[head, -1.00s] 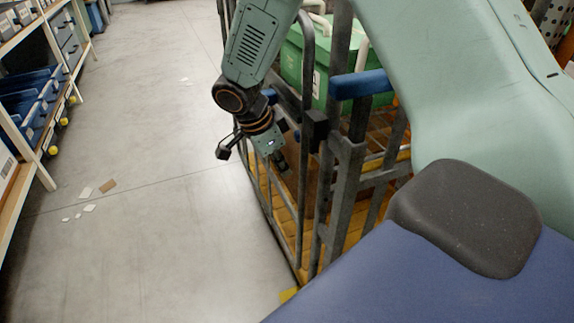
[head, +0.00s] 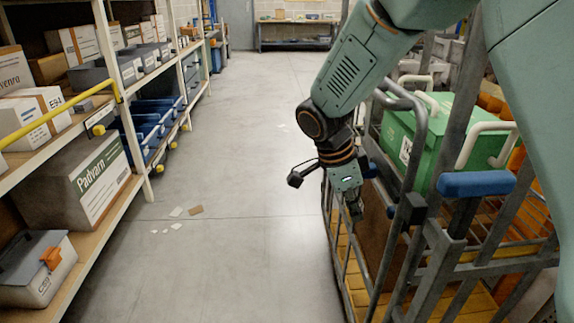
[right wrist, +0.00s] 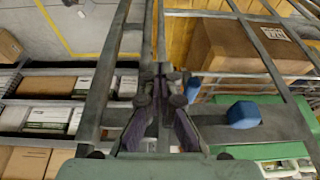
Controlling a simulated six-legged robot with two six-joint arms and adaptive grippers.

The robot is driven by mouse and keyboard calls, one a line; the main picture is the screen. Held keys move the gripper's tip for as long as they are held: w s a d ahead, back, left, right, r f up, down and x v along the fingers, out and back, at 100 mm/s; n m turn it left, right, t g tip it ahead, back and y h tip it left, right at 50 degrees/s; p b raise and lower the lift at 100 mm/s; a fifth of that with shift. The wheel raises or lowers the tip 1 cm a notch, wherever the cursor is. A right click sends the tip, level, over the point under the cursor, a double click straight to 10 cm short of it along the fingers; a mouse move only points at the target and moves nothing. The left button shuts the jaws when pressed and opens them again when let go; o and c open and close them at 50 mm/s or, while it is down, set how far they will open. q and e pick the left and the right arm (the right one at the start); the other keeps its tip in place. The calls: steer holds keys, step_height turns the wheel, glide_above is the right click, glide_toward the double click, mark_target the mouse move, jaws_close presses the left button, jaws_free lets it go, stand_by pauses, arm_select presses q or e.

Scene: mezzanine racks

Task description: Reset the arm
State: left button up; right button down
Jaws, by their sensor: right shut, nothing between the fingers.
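My right arm comes in from the top right in the head view, and its gripper (head: 355,207) points down beside the grey metal cage cart (head: 440,262). The fingers are shut and hold nothing. In the right wrist view the shut fingers (right wrist: 163,112) show at the middle, over the cart's bars. I cannot tell whether they touch the bars. My left gripper is not in view.
The cart holds a green crate (head: 420,140) and a cardboard box (right wrist: 238,50); it has a blue handle (head: 487,184). Shelves with boxes, such as the Padvarn box (head: 92,185), stand left. The aisle floor between is open, with paper scraps (head: 195,210).

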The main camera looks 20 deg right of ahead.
steer(key=a+f+n+t+y, duration=0.45)
steer(key=a+f+n, duration=0.6)
steer(key=n, duration=0.55)
steer(key=s+f+n+g, duration=0.1)
steer(key=s+f, duration=0.4)
steer(key=s, duration=0.4)
steer(key=s+d+f+n+g, duration=0.1)
steer(key=s+f, duration=0.4)
steer(key=s, duration=0.5)
steer(key=s+d+f+n+g, duration=0.1)
steer(key=s+f+n, duration=0.2)
steer(key=s+f, duration=0.3)
steer(key=s, duration=0.4)
steer(key=shift+h, duration=0.35)
steer(key=shift+d+g, duration=0.1)
steer(key=shift+g, duration=0.15)
steer(key=shift+s+d, duration=0.1)
